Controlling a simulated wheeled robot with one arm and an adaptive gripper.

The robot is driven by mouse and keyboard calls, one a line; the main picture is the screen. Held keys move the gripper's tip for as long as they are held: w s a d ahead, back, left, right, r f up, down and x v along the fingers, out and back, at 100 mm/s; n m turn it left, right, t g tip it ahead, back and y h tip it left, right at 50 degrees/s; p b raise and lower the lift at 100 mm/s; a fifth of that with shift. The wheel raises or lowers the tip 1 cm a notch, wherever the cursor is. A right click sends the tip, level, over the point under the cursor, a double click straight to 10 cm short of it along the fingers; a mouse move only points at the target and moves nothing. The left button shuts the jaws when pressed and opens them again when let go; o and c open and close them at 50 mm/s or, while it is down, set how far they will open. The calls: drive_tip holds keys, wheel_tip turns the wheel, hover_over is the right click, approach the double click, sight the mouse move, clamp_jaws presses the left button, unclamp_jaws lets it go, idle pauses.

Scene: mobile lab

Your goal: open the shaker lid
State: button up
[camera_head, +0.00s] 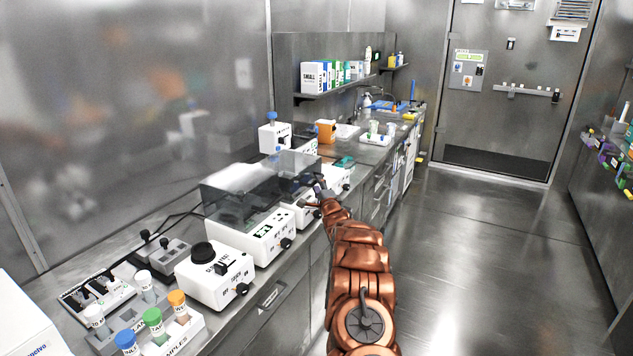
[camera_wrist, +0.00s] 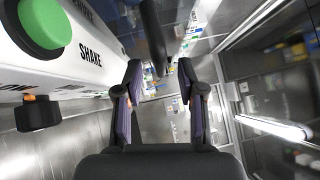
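The shaker is a white box (camera_head: 255,242) on the left bench, with a smoky see-through lid (camera_head: 228,203) over its top. The lid looks down, but I cannot tell if it is fully shut. My gripper (camera_head: 321,192) is small in the head view, just right of the shaker beside the bench front. In the wrist view a white panel marked "SHAKE" (camera_wrist: 88,57) fills the upper left, with a green button (camera_wrist: 45,24) and a black knob (camera_wrist: 37,114). My gripper (camera_wrist: 160,78) is open there, fingers apart. A dark bar (camera_wrist: 153,35) lies ahead of the fingers; I see no grip on it.
A white device with a black round top (camera_head: 205,275) and a tube rack (camera_head: 180,335) with coloured caps stand nearer on the bench. More white devices (camera_head: 335,178) stand beyond the shaker. The floor (camera_head: 470,260) to the right is clear.

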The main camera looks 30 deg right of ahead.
drive_tip(key=shift+p+x, duration=0.3)
drive_tip(key=shift+x, duration=0.95)
clamp_jaws()
